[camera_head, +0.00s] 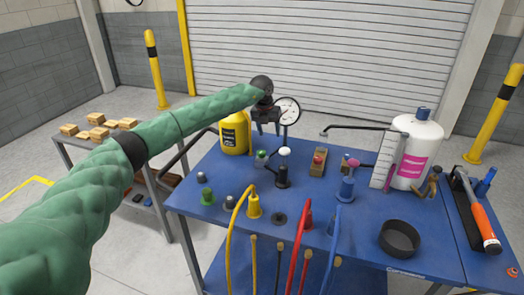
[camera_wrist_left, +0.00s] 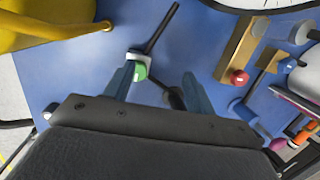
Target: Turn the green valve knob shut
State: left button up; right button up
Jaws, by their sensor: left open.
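The green valve knob (camera_head: 262,155) sits near the back of the blue table, right of the yellow bottle. It also shows in the left wrist view (camera_wrist_left: 140,71) with a white fitting and a dark bar beside it. My left gripper (camera_head: 267,131) hangs above and slightly behind the knob in the head view. In the left wrist view its two fingers (camera_wrist_left: 158,74) are spread and empty. The knob shows close to the left finger there, partly hidden by it; I cannot tell whether they touch. My right gripper is not in view.
A pressure gauge (camera_head: 288,110) stands right beside the left gripper. Several cables and plugs fill the front of the blue table (camera_head: 350,225).

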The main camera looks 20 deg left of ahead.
aim_at(261, 152)
pick_arm(q)
jog(key=s+a+g, duration=0.1)
jog(key=s+a+n+g+y, duration=0.1)
jog(key=s, duration=0.1)
jog(key=shift+s+a+f, duration=0.15)
jog(key=shift+f, duration=0.05)
jog(key=shift+f+p, duration=1.7)
jog(key=shift+f, duration=2.2)
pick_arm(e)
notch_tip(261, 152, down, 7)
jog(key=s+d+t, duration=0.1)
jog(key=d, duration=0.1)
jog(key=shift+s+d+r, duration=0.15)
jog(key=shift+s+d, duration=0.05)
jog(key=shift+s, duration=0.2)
pick_arm(q)
jog(key=c, duration=1)
jog(key=shift+o, duration=0.2)
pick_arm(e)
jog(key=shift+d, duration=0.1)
